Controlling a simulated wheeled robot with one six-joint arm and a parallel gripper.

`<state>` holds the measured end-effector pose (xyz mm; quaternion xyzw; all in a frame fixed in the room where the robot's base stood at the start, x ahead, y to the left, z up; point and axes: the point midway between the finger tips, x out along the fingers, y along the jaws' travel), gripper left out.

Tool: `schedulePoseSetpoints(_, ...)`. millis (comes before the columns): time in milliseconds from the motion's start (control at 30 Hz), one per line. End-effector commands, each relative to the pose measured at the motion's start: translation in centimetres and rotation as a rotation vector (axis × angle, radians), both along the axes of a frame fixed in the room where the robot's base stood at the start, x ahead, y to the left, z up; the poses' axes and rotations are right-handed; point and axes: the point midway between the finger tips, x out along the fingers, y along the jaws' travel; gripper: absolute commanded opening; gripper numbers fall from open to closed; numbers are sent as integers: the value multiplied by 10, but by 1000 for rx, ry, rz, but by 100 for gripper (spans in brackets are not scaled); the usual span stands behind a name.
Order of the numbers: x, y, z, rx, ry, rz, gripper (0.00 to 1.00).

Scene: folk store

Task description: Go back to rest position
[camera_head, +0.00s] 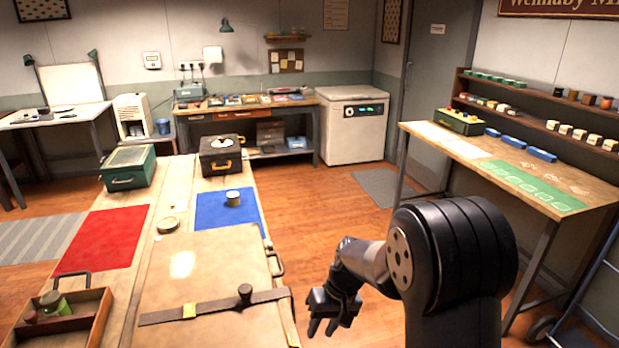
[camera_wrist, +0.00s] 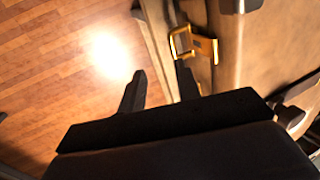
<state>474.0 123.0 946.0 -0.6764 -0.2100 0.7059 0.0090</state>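My gripper (camera_head: 335,312) hangs in front of my black arm, to the right of the near table's right edge and above the wooden floor. In the wrist view the two fingers of my gripper (camera_wrist: 160,88) stand apart with nothing between them. Below them are the floor and the side of a tan case (camera_wrist: 240,50) with a brass buckle (camera_wrist: 192,45). In the head view the tan case (camera_head: 205,262) lies on the near table, with a dark strap (camera_head: 215,305) across it.
The table also holds a green case (camera_head: 128,168), a dark toolbox (camera_head: 221,157), a blue mat (camera_head: 226,208) with a tin (camera_head: 233,198), a red mat (camera_head: 104,240) and a wooden tray (camera_head: 62,318). A workbench (camera_head: 500,165) stands at right. Floor (camera_head: 330,215) between is clear.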

Motion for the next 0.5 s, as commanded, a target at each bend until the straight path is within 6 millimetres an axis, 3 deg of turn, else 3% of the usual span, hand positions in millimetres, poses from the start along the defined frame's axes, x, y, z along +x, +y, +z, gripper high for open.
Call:
schedulePoseSetpoints(33,0,2,9,-31,-12,4,32)
schedulePoseSetpoints(500,-3,10,25,-294,-87,4,32)
